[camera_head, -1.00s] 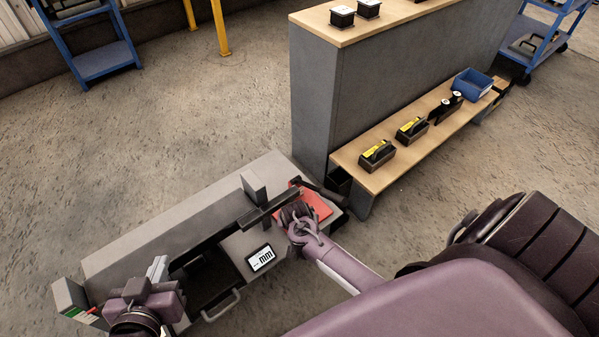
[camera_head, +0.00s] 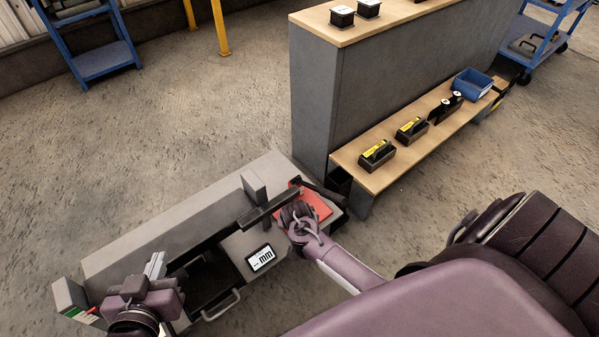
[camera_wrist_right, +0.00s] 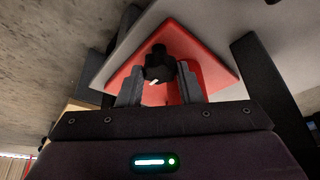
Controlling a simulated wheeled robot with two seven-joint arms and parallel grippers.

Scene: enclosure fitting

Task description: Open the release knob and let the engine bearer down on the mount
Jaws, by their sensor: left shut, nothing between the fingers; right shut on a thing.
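A black release knob (camera_wrist_right: 158,64) with a white mark sits against a red plate (camera_wrist_right: 205,50) in the right wrist view. My right gripper (camera_wrist_right: 159,84) is shut on this knob, one finger on each side. In the head view my right gripper (camera_head: 293,212) is by the red plate (camera_head: 318,206), and the knob is hidden. A long dark beam (camera_head: 215,238), which seems to be the engine bearer, runs along the grey bench (camera_head: 185,212); I cannot tell whether it touches the mount. My left gripper (camera_head: 156,266) is shut and empty at the beam's near left end.
A small display reading "mm" (camera_head: 261,258) and a dark tray with a handle (camera_head: 221,306) are at the bench front. A wooden shelf (camera_head: 375,180) with black and yellow blocks and a blue bin (camera_head: 473,83) stands right. Open floor lies left.

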